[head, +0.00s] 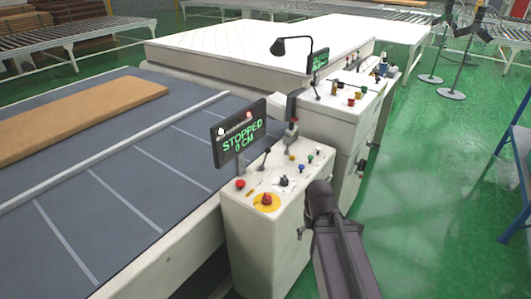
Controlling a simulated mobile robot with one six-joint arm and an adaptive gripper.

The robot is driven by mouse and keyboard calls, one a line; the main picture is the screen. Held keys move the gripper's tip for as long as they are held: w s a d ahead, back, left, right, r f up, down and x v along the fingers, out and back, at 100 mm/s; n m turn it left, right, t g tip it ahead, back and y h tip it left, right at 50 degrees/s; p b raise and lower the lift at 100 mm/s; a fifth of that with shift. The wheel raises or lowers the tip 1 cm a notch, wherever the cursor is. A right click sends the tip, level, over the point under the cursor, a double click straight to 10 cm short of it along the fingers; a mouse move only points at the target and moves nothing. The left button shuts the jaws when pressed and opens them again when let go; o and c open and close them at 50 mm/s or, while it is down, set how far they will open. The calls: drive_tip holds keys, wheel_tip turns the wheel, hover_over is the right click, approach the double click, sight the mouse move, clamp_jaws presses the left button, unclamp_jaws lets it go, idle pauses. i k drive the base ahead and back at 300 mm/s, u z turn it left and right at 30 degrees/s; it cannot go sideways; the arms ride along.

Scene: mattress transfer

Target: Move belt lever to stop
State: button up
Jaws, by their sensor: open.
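The near control console (263,235) is a white cabinet beside the belt. The display (240,132) on the console reads "STOPPED 0 CM" in green. The grey belt (110,215) lies to the left. My dark arm reaches in from the bottom, in front of the console's right side. My gripper is not visible, and I see nothing touching the lever.
A red mushroom button on a yellow disc (266,201) and several coloured buttons share the console top. A brown slab (75,118) lies on the belt. Green floor (430,190) is open to the right.

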sight(268, 150)
drive_tip(key=z, duration=0.05)
drive_tip(key=k, duration=1.3)
drive_tip(key=u, duration=0.55)
drive_tip(key=i, duration=1.7)
drive_tip(key=z, duration=0.55)
